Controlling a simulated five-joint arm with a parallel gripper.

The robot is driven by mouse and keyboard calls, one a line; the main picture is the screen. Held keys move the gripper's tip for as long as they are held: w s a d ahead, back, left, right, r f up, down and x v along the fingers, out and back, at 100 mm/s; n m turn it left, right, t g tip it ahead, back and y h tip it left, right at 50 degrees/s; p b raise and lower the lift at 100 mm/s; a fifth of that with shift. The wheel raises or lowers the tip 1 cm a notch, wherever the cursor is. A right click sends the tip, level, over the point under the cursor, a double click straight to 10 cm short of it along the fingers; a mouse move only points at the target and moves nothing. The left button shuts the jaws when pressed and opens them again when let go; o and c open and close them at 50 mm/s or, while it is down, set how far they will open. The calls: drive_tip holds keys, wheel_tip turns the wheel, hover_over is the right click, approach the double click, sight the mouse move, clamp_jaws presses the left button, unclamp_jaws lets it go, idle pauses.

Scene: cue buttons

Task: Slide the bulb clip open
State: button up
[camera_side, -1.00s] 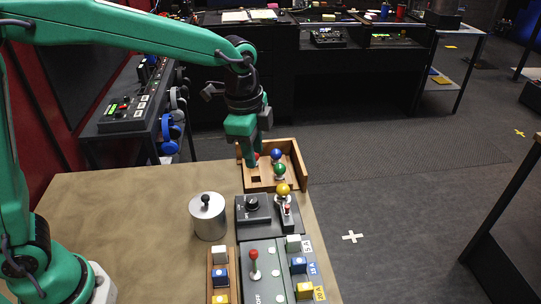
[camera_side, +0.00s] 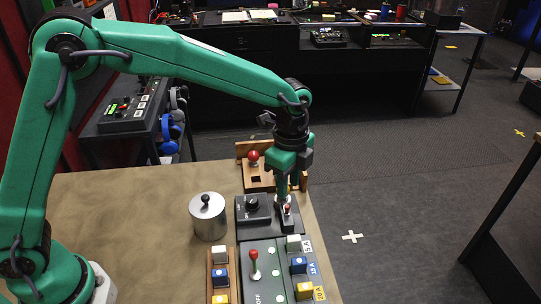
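The bulb clip (camera_side: 287,209) is a small dark part with a red and white top, on the right side of a dark panel (camera_side: 268,230). My gripper (camera_side: 284,197) points down right over it, its fingertips at or just above the clip. I cannot tell whether they touch it or how far apart they are. The yellow bulb that stood behind the clip is hidden by my gripper.
A black knob box (camera_side: 253,208) sits just left of the clip. A metal canister (camera_side: 208,218) stands further left. Behind is a wooden tray (camera_side: 258,178) with a red bulb (camera_side: 253,158). In front are a red lever (camera_side: 254,262) and several coloured blocks.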

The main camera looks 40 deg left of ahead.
sight(287, 206)
drive_tip(key=shift+f, duration=3.4)
clamp_jaws()
